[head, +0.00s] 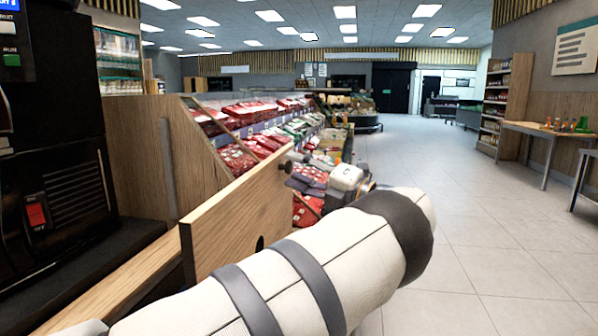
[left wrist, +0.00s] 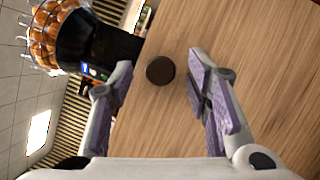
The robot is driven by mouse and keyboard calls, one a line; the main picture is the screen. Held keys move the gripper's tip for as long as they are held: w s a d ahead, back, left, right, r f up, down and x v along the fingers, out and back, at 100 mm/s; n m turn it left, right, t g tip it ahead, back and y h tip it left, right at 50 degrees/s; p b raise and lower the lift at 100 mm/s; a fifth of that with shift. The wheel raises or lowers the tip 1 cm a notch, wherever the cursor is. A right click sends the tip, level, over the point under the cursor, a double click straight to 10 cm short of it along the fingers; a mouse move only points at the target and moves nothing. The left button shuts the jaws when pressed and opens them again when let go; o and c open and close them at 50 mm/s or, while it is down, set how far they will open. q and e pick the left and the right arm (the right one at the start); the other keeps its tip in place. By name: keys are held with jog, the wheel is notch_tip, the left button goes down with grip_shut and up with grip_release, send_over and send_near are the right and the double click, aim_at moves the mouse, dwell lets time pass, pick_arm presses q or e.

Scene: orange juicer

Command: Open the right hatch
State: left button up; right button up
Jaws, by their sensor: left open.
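A wooden hatch panel (head: 235,215) stands upright beside the black machine in the head view, with a dark round knob (head: 285,167) near its top far corner. I cannot tell how far it is swung. My left gripper (head: 303,178) is partly hidden behind my arm, near the knob. In the left wrist view, the open fingers of the left gripper (left wrist: 165,90) point at the wooden panel (left wrist: 240,40). My right gripper is not in view.
The black juicer body (head: 50,130) is at left; its orange basket (left wrist: 60,35) shows in the left wrist view. A wooden counter edge (head: 120,285) runs below. Shelves with red packets (head: 240,158) lie behind the panel. The tiled floor (head: 460,225) at right is clear.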

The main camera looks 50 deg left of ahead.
pick_arm(q)
jog(key=shift+d, duration=0.1)
jog(key=v, duration=1.1)
jog(key=shift+d, duration=0.4)
jog(key=shift+w+f, duration=0.1)
jog(key=shift+w, duration=0.05)
